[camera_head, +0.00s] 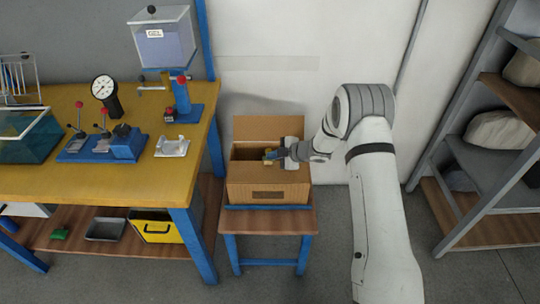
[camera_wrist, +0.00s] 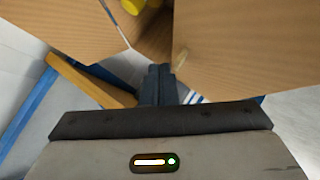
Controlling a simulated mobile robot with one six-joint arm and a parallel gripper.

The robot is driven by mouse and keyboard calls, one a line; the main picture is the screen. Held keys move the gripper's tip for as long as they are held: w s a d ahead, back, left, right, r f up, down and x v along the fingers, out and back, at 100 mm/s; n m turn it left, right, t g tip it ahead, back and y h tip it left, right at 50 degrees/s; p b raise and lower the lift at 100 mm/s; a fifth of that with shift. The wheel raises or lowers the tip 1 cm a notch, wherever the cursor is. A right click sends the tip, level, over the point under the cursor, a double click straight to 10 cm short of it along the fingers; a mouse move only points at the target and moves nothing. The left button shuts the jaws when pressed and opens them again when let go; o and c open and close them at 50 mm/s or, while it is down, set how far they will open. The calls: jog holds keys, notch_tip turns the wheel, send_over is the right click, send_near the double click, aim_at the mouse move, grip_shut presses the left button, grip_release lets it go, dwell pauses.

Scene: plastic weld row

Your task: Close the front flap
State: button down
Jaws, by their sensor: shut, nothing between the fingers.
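An open cardboard box (camera_head: 268,194) sits on a small stand in the middle of the head view. Its back flap (camera_head: 268,128) stands up. A cardboard panel (camera_head: 262,173) slopes at the front side of the opening; I cannot tell for sure if it is the front flap. My gripper (camera_head: 270,155) is at the box opening, coming in from the right. In the wrist view the shut fingers (camera_wrist: 158,84) point at a gap between two cardboard panels, one at left (camera_wrist: 70,25) and one at right (camera_wrist: 245,45). Contact is unclear. A yellow thing (camera_wrist: 135,5) shows inside the box.
The stand (camera_head: 268,221) has a wood top and blue legs. A yellow workbench (camera_head: 190,148) with tools stands close at left, with a yellow bin (camera_head: 152,228) below. A shelf rack (camera_head: 485,190) is at right. Floor between stand and rack is clear apart from my arm.

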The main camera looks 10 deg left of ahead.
jog(key=shift+r, duration=0.15)
jog(key=shift+r+p, duration=0.9)
jog(key=shift+r, duration=0.1)
jog(key=w+d+r+p, duration=0.1)
jog(key=d+r+p, duration=0.1)
jog(key=d+r, duration=0.5)
notch_tip(320, 180, up, 3)
jog(key=shift+r+p, duration=0.15)
jog(key=shift+p, duration=0.15)
